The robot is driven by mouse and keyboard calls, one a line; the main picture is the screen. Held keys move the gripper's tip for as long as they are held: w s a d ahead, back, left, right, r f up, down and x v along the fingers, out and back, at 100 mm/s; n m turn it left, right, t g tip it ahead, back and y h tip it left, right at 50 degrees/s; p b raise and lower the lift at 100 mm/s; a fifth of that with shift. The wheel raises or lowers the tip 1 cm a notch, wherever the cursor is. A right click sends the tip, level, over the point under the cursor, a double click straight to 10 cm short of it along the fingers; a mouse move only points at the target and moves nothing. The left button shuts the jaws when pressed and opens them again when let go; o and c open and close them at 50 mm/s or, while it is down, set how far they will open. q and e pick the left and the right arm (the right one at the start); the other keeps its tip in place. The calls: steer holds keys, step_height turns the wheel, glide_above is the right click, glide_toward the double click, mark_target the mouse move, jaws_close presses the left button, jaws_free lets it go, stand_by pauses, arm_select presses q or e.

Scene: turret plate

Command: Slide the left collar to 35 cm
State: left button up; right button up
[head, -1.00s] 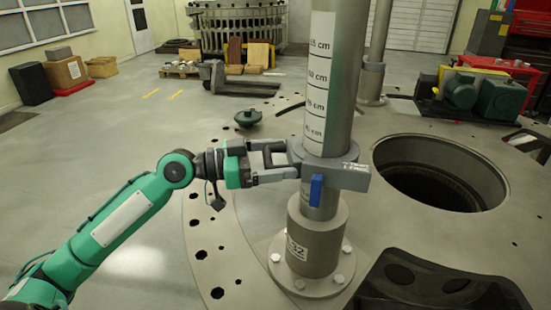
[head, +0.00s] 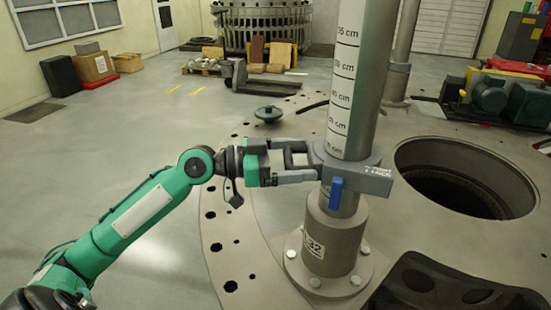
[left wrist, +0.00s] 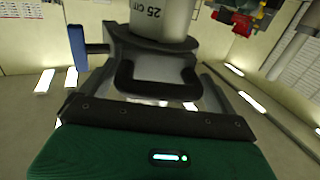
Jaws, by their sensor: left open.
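The left collar (head: 345,165) is a grey ring around a thick upright post (head: 360,75). It has a blue lever (head: 336,192) at the front and a grey block pointing right. The post carries a white scale in cm; in the left wrist view, a 25 cm mark (left wrist: 150,12) shows just above the collar. My left gripper (head: 308,165) is at the collar's left side, its fingers open. In the left wrist view, a dark loop-shaped handle (left wrist: 158,92) lies between the fingers; contact cannot be told. The blue lever also shows there (left wrist: 78,47). My right gripper is not in view.
The post stands on a bolted flange (head: 328,270) on the grey turret plate (head: 275,205). A round opening (head: 445,180) lies to the right, and a second post (head: 399,65) stands behind. A dark bracket (head: 440,285) fills the front right. A small knob-shaped part (head: 268,114) lies beyond my gripper.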

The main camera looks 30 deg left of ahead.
arm_select(q)
steer(key=shift+s+a+f, duration=0.2)
steer(key=shift+a, duration=0.1)
steer(key=b+v, duration=0.5)
steer(key=v, duration=0.7)
steer(key=shift+s+a+r, duration=0.15)
steer(key=shift+s+a, duration=0.1)
steer(key=shift+a, duration=0.05)
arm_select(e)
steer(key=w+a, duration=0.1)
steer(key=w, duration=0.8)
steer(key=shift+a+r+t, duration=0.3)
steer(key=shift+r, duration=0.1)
